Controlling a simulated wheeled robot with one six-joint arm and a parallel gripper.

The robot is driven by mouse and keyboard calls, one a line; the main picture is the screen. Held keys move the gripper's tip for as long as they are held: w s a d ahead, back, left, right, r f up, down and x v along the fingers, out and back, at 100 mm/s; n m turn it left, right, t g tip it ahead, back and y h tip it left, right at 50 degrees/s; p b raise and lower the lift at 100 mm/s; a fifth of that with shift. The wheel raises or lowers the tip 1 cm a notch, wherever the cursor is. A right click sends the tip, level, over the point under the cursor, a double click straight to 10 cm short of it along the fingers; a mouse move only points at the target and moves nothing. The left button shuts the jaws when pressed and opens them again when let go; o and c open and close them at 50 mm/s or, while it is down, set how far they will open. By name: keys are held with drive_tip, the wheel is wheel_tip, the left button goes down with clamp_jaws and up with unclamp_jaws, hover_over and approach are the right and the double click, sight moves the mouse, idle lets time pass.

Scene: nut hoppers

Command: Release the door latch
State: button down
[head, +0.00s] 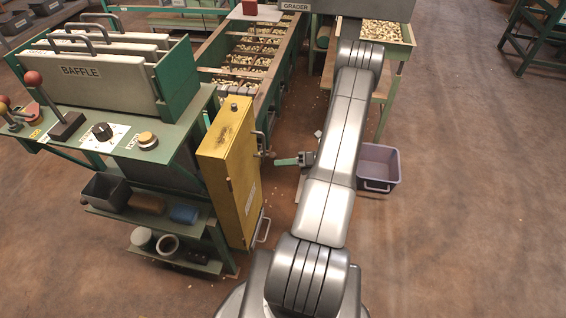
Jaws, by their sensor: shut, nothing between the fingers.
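A narrow yellow cabinet (226,165) stands at the right end of the green machine stand in the head view. Its door face (247,182) is turned to the right and seems closed. A small metal latch with a dark knob (268,153) sticks out from the upper part of that face. My gripper (277,162) is just right of the latch, with its green fingers shut and pointing left at it. Nothing shows between them. I cannot tell whether the fingertips touch the latch. My arm hides part of the gripper's wrist.
A metal handle (263,230) juts out low on the cabinet. The control panel (103,136) with levers and knobs is to the left. A grey-purple bin (378,167) stands on the floor right of my arm. The nut conveyor (243,62) runs behind.

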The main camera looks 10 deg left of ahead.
drive_tip(key=s+d, duration=0.1)
drive_tip(key=d, duration=1)
drive_tip(key=shift+s+d+f, duration=0.2)
drive_tip(key=shift+d, duration=0.05)
drive_tip(key=x, duration=1)
drive_tip(key=w+f+n+t+h+b, duration=0.1)
drive_tip(key=w+f+n+t+b, duration=0.2)
drive_tip(key=n+b, duration=0.4)
drive_tip(key=shift+w+d+f+n+t+b, duration=0.35)
drive_tip(key=shift+f+n+t, duration=0.65)
drive_tip(key=shift+n, duration=1.7)
drive_tip(key=shift+f, duration=0.2)
